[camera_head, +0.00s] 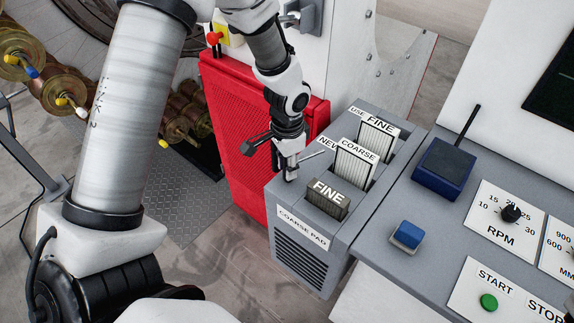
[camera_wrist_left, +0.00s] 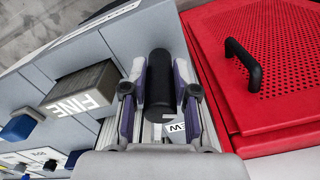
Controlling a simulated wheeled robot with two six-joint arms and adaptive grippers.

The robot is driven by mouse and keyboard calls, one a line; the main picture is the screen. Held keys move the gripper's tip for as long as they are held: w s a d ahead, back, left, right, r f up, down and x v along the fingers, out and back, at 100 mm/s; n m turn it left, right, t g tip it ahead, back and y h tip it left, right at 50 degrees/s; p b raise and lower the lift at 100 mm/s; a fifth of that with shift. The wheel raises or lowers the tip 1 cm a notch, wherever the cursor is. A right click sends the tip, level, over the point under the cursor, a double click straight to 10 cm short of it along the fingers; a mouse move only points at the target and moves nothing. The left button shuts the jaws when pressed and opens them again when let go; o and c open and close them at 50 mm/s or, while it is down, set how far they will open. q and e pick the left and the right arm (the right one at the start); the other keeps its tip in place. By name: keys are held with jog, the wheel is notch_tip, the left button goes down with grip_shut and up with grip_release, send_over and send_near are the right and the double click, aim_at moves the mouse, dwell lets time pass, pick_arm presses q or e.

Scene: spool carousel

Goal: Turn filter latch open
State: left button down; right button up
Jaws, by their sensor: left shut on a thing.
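A grey filter box (camera_head: 276,213) stands beside the control desk, with a label reading COARSE PAD on its front. My left gripper (camera_head: 289,170) reaches down to the box's left rim, next to the red cabinet. In the left wrist view the left gripper (camera_wrist_left: 160,100) is shut on a black cylindrical handle (camera_wrist_left: 159,68), which appears to be the filter latch. The handle lies lengthwise between the fingers. In the head view the gripper hides most of the latch, so its turn angle cannot be told there. My right gripper is not in view.
A brown-grey FINE filter (camera_head: 328,199) and pale filters labelled COARSE (camera_head: 354,164) and FINE (camera_head: 376,137) stand in the box. A red perforated cabinet (camera_head: 236,135) is close on the left. A blue device with an antenna (camera_head: 443,168) and a blue block (camera_head: 409,235) sit right.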

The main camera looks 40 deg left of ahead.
pick_arm(q)
jog(key=shift+s+f+n+b, duration=0.15)
jog(key=shift+n+b, duration=0.05)
jog(key=shift+n, duration=0.95)
jog(key=shift+s+f+n+b, duration=0.1)
jog(key=shift+n+b, duration=0.1)
jog(key=shift+n, duration=0.95)
jog(key=c, duration=0.9)
grip_release()
jog(key=shift+w, duration=0.2)
jog(key=shift+r, duration=0.15)
jog(key=shift+r, duration=0.2)
notch_tip(320, 180, up, 12)
jog(key=shift+f, duration=0.25)
